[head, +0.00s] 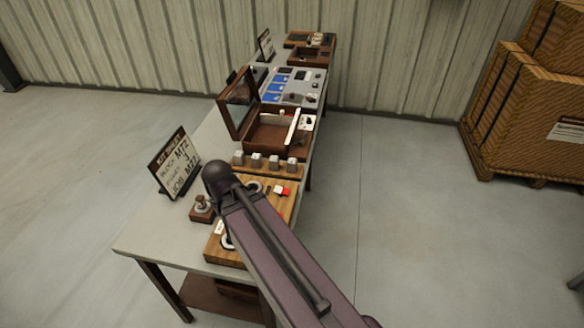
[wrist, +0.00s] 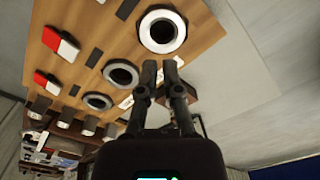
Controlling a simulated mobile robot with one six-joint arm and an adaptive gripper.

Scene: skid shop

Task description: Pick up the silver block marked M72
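Several small silver blocks stand in a row on a wooden strip on the table in the head view, among them a leftmost block (head: 239,158) and a rightmost block (head: 292,165). Their markings are too small to read, so I cannot tell which is M72. The row also shows at the lower left of the wrist view, with one block (wrist: 65,117) near its middle. My gripper (wrist: 160,70) shows a gap between its two fingertips and holds nothing. It is over the near wooden board (wrist: 205,30), apart from the blocks. In the head view my arm hides the fingers.
A tilted sign (head: 175,162) bearing "M72" stands left of the blocks. Behind the blocks is an open wooden box (head: 270,132) with a raised lid. Ring-shaped parts (wrist: 162,32) and red-white pieces (wrist: 62,45) lie on the board. Crates (head: 530,110) stand at right; the floor between is clear.

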